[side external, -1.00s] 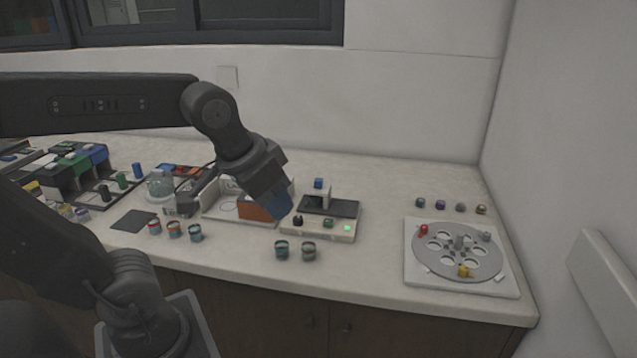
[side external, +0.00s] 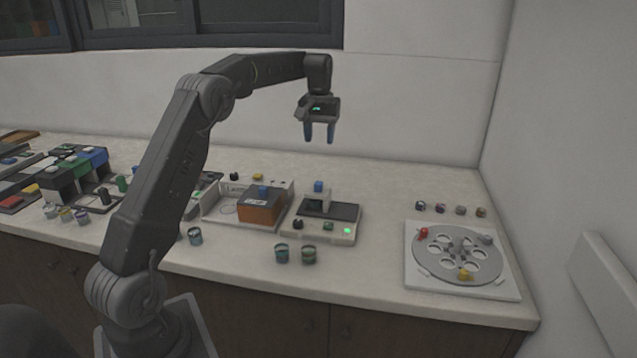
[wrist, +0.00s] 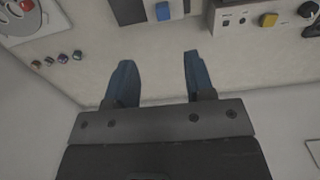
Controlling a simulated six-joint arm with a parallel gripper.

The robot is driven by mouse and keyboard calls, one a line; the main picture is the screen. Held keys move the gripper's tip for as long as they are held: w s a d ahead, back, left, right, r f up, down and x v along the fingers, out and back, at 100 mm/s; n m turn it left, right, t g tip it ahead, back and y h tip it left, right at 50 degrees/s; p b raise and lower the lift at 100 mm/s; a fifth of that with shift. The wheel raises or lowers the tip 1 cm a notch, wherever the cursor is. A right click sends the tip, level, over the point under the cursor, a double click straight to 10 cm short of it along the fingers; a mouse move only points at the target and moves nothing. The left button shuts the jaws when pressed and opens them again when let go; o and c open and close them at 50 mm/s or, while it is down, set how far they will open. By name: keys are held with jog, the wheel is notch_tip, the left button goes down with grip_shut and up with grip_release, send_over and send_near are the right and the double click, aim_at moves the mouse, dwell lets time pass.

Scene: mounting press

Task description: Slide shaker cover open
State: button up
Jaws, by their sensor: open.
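My gripper (side external: 319,136) is open and empty, pointing down, high above the counter behind the bench devices. In the wrist view its two blue fingers (wrist: 159,62) stand apart with bare counter between them. Below it in the side view is a pale device with a dark plate (side external: 344,211), a small upright block with a blue top (side external: 319,186), and a lit green button. To its left an orange box (side external: 262,208) with a blue piece on top sits in a white-walled tray (side external: 215,213). I cannot tell which of these is the shaker cover.
A round carousel (side external: 430,268) on a white plate is at the right, with several small vials (side external: 440,208) behind it. Two jars (side external: 282,253) stand at the front. Racks and blocks (side external: 75,170) fill the left. The back wall is close behind my gripper.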

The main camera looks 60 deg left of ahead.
aim_at(319, 183)
jog(key=f, duration=1.4)
jog(key=shift+w+a+f, duration=0.1)
jog(key=shift+a+f, duration=0.1)
jog(key=shift+a, duration=0.15)
grip_shut()
